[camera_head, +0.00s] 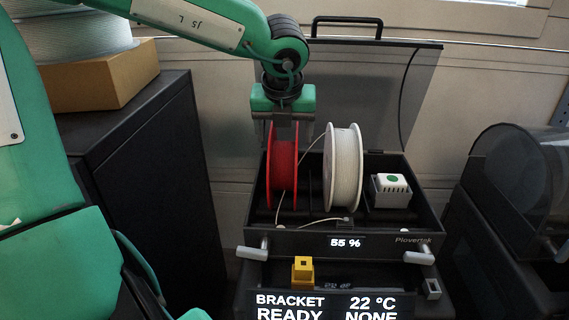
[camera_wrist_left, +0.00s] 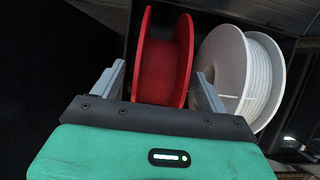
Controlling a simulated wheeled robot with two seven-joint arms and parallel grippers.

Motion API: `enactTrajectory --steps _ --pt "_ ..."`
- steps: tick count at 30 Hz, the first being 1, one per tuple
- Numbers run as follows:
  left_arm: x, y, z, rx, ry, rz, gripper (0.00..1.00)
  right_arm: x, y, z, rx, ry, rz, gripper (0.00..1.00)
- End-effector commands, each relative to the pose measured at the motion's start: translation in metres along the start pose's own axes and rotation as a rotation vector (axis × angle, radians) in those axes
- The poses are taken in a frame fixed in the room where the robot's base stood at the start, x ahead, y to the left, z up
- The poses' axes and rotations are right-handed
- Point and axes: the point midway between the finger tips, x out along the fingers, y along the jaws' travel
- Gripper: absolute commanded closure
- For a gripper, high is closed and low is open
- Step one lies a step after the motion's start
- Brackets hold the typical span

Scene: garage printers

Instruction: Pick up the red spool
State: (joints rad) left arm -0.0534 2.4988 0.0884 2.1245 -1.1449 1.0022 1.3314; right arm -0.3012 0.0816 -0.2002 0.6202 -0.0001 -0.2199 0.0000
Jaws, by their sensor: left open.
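The red spool (camera_head: 283,170) stands upright on its rim at the left side of an open dark box (camera_head: 392,241). A white spool (camera_head: 344,170) stands upright just right of it. My left gripper (camera_head: 283,124) is directly above the red spool and points down. In the left wrist view the red spool (camera_wrist_left: 163,62) lies between the two open fingers (camera_wrist_left: 160,88), one on each side. Whether the fingers touch it cannot be told. The white spool (camera_wrist_left: 245,75) is close beside the right finger. My right gripper is not in view.
A small white device with a green dot (camera_head: 391,190) sits at the box's right. The raised lid (camera_head: 370,90) stands behind. A yellow part (camera_head: 302,270) lies below the box front. A dark cabinet (camera_head: 150,180) bounds the left, and another dark machine (camera_head: 520,190) the right.

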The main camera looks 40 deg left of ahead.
Motion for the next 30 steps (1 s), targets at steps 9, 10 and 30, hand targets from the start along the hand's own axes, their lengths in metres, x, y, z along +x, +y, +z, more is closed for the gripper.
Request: enactTrajectory --steps 9,10,30 --pt "0.000 0.000 0.000 0.000 0.000 0.000 0.83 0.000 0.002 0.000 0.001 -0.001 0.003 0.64" --pt "0.000 0.000 0.000 0.000 0.000 0.000 0.88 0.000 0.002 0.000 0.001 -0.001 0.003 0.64" --pt "-0.062 -0.001 0.027 -0.004 -0.007 -0.002 0.94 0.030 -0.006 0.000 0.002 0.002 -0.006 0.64"
